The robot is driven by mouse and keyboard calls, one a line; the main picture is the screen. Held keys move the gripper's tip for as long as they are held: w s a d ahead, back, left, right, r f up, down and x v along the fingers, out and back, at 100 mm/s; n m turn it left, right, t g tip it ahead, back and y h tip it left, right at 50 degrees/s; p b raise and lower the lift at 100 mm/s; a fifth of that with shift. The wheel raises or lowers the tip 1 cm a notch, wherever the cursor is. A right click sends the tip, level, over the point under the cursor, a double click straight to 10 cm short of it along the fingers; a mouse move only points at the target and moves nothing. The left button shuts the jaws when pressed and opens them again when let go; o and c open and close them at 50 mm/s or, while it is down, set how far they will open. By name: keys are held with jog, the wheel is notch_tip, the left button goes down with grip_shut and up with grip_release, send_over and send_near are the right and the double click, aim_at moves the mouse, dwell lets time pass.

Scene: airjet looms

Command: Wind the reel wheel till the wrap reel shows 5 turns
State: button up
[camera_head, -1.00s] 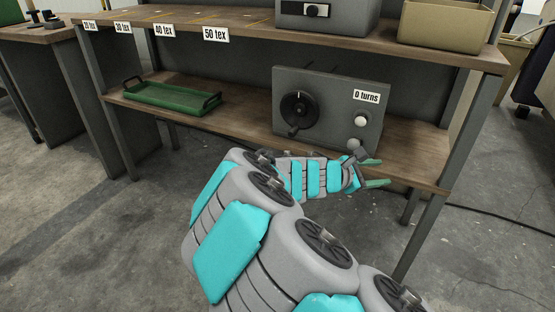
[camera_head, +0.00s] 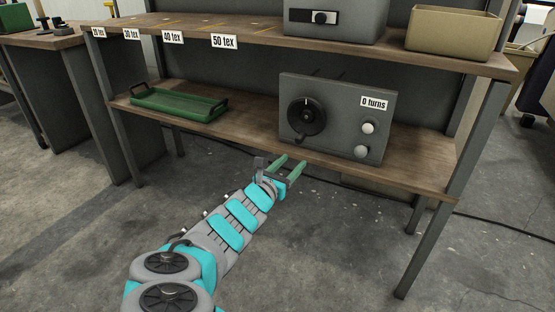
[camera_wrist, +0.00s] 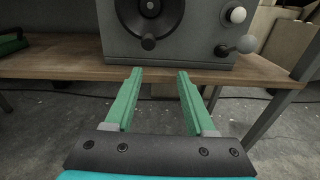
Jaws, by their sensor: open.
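The wrap reel (camera_head: 335,118) is a grey box on the lower shelf, with a label reading "0 turns" (camera_head: 374,103). Two pale round knobs (camera_head: 368,127) sit at the box's right side. My gripper (camera_head: 293,164) has green fingers, open and empty, in front of the shelf edge, below the wheel. In the wrist view the fingers (camera_wrist: 158,74) point toward the box, apart from it.
A green tray (camera_head: 179,104) lies on the lower shelf (camera_head: 240,120) at left. The upper shelf holds tex labels (camera_head: 224,41), a grey box (camera_head: 335,20) and a beige bin (camera_head: 452,31). Shelf posts (camera_head: 445,190) stand at the sides. Bare floor lies in front.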

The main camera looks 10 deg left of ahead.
aim_at(297, 141)
jog(key=shift+n+t+y, duration=0.3)
jog(key=shift+n+t, duration=0.1)
jog(key=shift+w+d+r+b, duration=0.2)
jog(key=shift+w+r, duration=0.15)
jog(key=shift+w, duration=1)
jog(key=shift+w+d+r+b, duration=0.15)
jog(key=shift+w+r, duration=0.25)
jog(key=shift+w, duration=0.95)
jog(key=shift+w+d+r+b, duration=0.1)
jog(key=shift+w+d+r, duration=0.2)
jog(key=shift+w, duration=1.05)
jog(key=shift+c, duration=0.2)
grip_shut()
jog(key=shift+r, duration=0.1)
